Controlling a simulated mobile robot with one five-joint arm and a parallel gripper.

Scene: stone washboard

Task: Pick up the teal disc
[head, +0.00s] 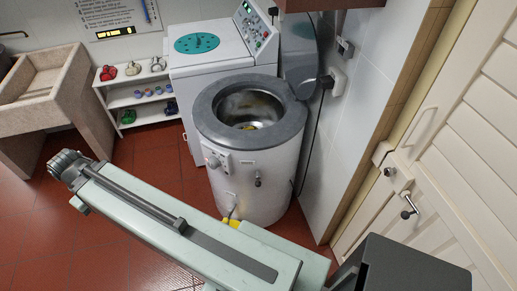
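The teal disc (197,43) lies flat on the white top of the washing machine (215,68), at the upper middle of the head view. It is round with several small dark marks or holes on its face. My pale arm reaches from the lower right to the left. At its far end is a grey ribbed part that seems to be my gripper (66,165), well to the lower left of the disc and apart from it. Its fingers do not show clearly, so I cannot tell whether it is open or shut.
A round grey-topped drum (250,160) stands in front of the washing machine, its lid raised. A white shelf (140,97) with small items and a stone sink (50,90) stand to the left. A louvred door (460,160) is at right. Red floor tiles are bare at lower left.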

